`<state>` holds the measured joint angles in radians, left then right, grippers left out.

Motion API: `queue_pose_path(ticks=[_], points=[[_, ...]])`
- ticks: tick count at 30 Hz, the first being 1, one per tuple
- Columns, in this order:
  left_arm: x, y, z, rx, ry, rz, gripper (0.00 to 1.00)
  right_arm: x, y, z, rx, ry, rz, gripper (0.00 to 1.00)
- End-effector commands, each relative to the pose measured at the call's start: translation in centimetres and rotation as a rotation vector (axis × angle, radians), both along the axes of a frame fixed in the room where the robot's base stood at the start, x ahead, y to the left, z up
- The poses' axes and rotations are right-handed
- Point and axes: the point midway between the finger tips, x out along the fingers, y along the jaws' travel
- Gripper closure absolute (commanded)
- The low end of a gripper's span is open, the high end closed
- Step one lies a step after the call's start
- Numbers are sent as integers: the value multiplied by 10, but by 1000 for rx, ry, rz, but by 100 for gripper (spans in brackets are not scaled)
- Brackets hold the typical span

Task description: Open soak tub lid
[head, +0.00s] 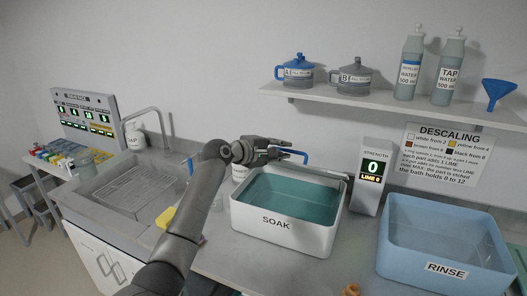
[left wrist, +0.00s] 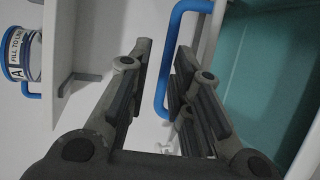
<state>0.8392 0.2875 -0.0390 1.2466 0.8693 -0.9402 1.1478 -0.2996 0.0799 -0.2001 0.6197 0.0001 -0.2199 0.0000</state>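The white soak tub (head: 282,239), labelled SOAK, stands on the counter, its teal liquid uncovered. A blue handle (head: 301,154) shows at the tub's back edge; the lid itself is hard to make out, seemingly raised there and seen nearly edge-on. My left gripper (head: 287,150) is at the handle, above the tub's back. In the left wrist view its fingers (left wrist: 160,75) are apart, with the blue handle (left wrist: 164,75) seen between them, and gaps show beside it. I cannot tell whether a finger touches it. My right gripper is out of view.
A strength display (head: 370,176) stands close right of the tub, and the blue rinse tub (head: 447,238) is further right. A shelf (head: 385,107) with jugs, bottles and a funnel hangs above. The sink (head: 124,193) and a yellow sponge (head: 166,217) are left.

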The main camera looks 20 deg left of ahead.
Motion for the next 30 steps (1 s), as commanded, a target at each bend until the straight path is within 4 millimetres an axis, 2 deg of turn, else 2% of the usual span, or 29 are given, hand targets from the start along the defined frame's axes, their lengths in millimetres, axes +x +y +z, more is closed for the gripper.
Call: queue_pose_path(ticks=[9,15,30], points=[[-41,19,12,4,0,-1,81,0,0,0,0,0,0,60],[-57,27,18,2,1,-2,81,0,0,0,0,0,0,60],[-62,29,20,2,1,-3,81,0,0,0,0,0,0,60]])
